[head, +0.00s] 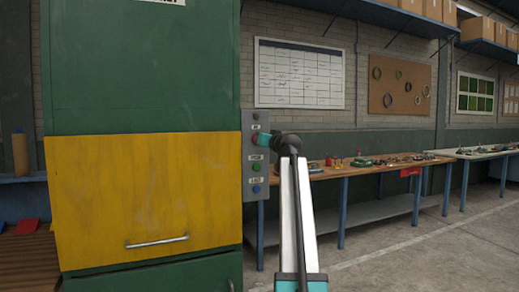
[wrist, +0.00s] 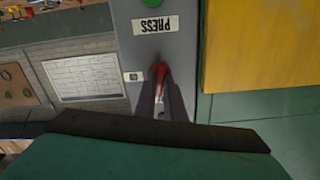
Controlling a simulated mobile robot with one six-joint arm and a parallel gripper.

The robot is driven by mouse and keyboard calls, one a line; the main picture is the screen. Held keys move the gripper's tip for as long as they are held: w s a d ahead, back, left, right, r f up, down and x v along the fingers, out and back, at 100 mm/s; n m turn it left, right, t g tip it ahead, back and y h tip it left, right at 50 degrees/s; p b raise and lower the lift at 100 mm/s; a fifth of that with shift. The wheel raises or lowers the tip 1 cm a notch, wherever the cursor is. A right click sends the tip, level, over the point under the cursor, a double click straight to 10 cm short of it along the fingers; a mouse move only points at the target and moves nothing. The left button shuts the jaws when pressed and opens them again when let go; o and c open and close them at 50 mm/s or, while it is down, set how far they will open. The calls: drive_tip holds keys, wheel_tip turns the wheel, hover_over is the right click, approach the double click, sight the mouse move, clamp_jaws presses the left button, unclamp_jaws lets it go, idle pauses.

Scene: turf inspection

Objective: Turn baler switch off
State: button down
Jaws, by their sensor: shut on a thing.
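The baler (head: 140,65) is a tall green cabinet with a yellow front panel (head: 150,195), at the left of the head view. A narrow grey control panel (head: 248,187) is on its right edge; it also shows upside down in the wrist view (wrist: 180,45). My gripper (head: 261,139) is at the upper part of this panel. In the wrist view its two dark fingers (wrist: 160,76) are closed around a small red switch (wrist: 158,68). The fingers hide most of the switch, so I cannot tell its position.
Below the gripper are a PRESS label (head: 256,157), a green button (head: 256,168) and a blue button (head: 256,189). A long workbench (head: 345,172) with small items stands to the right against the wall. The floor (head: 420,255) at the right is clear.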

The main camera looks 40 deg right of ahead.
drive_tip(key=shift+w+r+n+b, duration=0.1)
drive_tip(key=shift+r+n+b, duration=0.1)
drive_tip(key=shift+n+b, duration=0.95)
drive_tip(key=shift+n, duration=0.25)
drive_tip(key=c, duration=1.8)
unclamp_jaws()
drive_tip(key=shift+c, duration=0.2)
drive_tip(key=shift+f, duration=0.1)
drive_tip(key=v, duration=1.4)
drive_tip(key=shift+p, duration=0.35)
drive_tip(key=shift+w+f, duration=0.1)
